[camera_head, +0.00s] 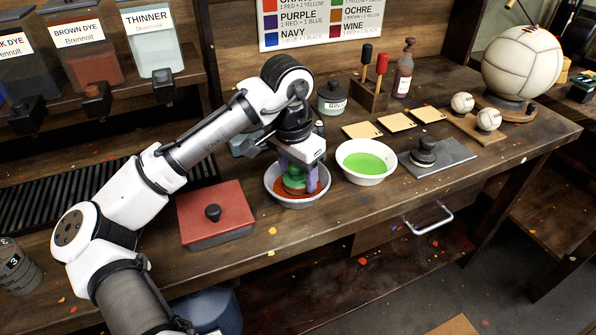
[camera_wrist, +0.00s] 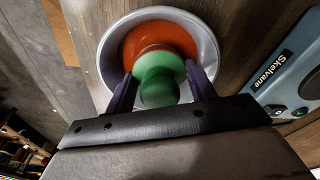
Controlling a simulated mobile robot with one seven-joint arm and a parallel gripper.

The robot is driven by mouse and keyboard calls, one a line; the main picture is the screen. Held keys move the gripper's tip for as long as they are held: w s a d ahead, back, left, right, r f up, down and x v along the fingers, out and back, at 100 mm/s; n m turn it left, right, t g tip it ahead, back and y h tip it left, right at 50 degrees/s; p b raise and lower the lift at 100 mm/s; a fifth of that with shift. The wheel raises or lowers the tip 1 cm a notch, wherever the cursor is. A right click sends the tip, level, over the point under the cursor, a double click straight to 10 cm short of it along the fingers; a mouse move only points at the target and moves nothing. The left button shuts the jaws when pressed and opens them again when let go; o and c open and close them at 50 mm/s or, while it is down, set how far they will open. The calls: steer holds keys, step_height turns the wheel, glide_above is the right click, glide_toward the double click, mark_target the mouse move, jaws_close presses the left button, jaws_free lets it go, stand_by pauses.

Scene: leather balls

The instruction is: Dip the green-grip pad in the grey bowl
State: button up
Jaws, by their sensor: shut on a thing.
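The grey bowl (camera_head: 281,198) stands on the bench and holds orange-red dye. It also shows in the wrist view (camera_wrist: 108,62). The green-grip pad (camera_head: 294,181) is inside this bowl, grip upward. In the wrist view its round green grip (camera_wrist: 158,84) sits between the two purple fingers of my gripper (camera_wrist: 158,88). My gripper (camera_head: 298,182) points down into the bowl and is shut on the grip. The pad's underside is hidden, at or in the dye; I cannot tell how deep.
A white bowl of green dye (camera_head: 366,163) stands just right of the grey bowl. A red lidded box (camera_head: 213,220) is to the left. A dark-knobbed pad (camera_head: 424,152) lies on a grey slab (camera_head: 455,155). A Skelvane device (camera_wrist: 290,75) is nearby.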

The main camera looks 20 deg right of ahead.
steer(key=shift+r+p, duration=2.65)
steer(key=shift+r, duration=0.2)
steer(key=shift+r, duration=0.1)
step_height(320, 180, up, 4)
steer(key=p, duration=0.4)
steer(key=shift+f, duration=0.2)
